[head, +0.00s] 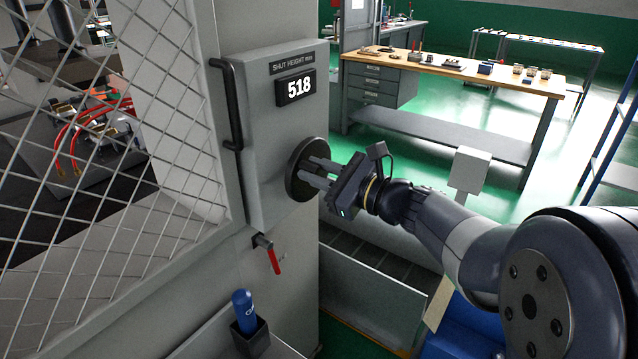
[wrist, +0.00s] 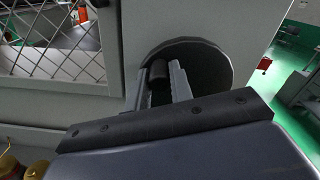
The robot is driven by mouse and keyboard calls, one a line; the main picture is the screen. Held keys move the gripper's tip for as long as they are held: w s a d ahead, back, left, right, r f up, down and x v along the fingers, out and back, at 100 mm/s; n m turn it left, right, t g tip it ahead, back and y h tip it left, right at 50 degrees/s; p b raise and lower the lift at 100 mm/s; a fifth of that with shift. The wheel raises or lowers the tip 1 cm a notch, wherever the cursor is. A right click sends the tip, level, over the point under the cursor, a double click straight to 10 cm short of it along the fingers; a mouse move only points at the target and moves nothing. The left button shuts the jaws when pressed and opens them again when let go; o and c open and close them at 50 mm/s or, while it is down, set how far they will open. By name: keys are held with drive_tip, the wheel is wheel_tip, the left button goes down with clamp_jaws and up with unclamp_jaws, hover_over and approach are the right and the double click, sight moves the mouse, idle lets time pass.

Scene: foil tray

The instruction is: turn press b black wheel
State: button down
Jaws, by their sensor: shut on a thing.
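The black wheel (head: 300,170) is a dark round disc on the side of the grey press panel, below a display (head: 296,88) reading 518 under a "SHUT HEIGHT mm" label. My gripper (head: 312,174) reaches it from the right, with both fingers at the wheel's face. In the wrist view the wheel (wrist: 212,72) stands behind the fingers, and a short dark handle sits between them. My gripper (wrist: 160,82) is shut on this handle. The fingers hide part of the wheel's face.
A black bar handle (head: 230,105) and a mesh guard (head: 110,150) are left of the panel. A red-handled lever (head: 273,258) sticks out below the wheel. A blue bottle (head: 243,308) stands in a holder lower down. A workbench (head: 460,72) is at the back right.

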drive_tip(key=shift+s+a+f+n+b, duration=0.1)
drive_tip(key=shift+s+f+n+b, duration=0.1)
drive_tip(key=shift+n+b, duration=0.3)
drive_tip(key=c, duration=1.3)
unclamp_jaws()
drive_tip(key=shift+w, duration=0.1)
drive_tip(key=shift+o, duration=0.2)
drive_tip(key=v, duration=1.1)
drive_tip(key=shift+b, duration=0.45)
drive_tip(key=shift+a, duration=0.1)
drive_tip(key=p+x, duration=0.1)
drive_tip(key=x, duration=1)
